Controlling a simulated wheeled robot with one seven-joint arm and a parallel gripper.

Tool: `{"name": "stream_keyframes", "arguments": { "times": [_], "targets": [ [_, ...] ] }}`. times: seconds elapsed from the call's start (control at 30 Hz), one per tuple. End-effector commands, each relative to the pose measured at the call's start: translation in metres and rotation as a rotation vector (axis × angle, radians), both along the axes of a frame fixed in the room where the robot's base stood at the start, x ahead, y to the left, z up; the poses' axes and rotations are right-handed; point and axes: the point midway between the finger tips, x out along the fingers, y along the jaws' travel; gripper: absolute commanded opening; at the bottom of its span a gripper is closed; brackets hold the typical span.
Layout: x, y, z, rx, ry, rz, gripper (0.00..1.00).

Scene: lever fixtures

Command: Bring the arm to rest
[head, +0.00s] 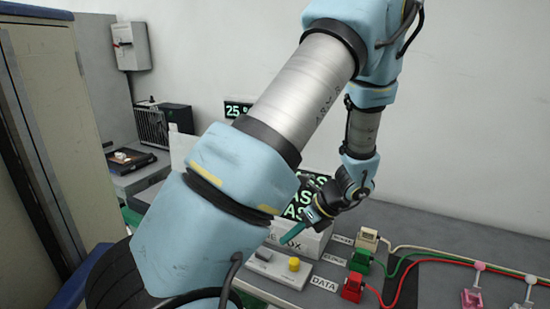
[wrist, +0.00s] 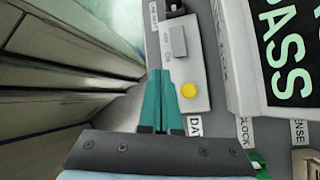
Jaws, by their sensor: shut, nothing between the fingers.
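My blue arm (head: 235,165) reaches up and across the head view, bent at the top, with the wrist hanging down over the bench. My gripper (head: 285,240) has teal fingers that point down and left in front of the display box. In the wrist view the two teal fingers of my gripper (wrist: 161,75) lie together with nothing between them. They are beside a light switch panel (wrist: 195,55) with a grey rocker or lever (wrist: 178,40) and a yellow button (wrist: 189,90). I cannot tell how far the fingertips are above the bench.
A box with a lit PASS display (wrist: 285,50) stands beside the gripper. Red (head: 352,288), green (head: 360,260) and beige (head: 367,239) plugs with cables are at right. Pink (head: 473,298) and white levers stand farther right. A cabinet (head: 45,130) stands at left.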

Motion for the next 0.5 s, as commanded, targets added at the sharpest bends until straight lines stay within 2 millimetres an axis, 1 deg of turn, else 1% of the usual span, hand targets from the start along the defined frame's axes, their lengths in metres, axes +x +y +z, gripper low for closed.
{"name": "stream_keyframes", "arguments": {
  "times": [0.03, 0.07, 0.1, 0.17, 0.2, 0.4, 0.5],
  "targets": [
    [-0.003, 0.015, 0.008, -0.076, -0.049, 0.160, 0.00],
    [-0.007, 0.022, 0.013, -0.123, -0.081, 0.264, 0.00],
    [-0.012, 0.031, 0.019, -0.186, -0.129, 0.413, 0.00],
    [-0.019, 0.043, 0.029, -0.272, -0.199, 0.636, 0.00],
    [-0.024, 0.050, 0.037, -0.326, -0.246, 0.783, 0.00],
    [-0.043, 0.084, 0.071, -0.537, -0.485, 1.507, 0.00],
    [-0.050, 0.097, 0.085, -0.604, -0.581, 1.795, 0.00]
  ]
}}
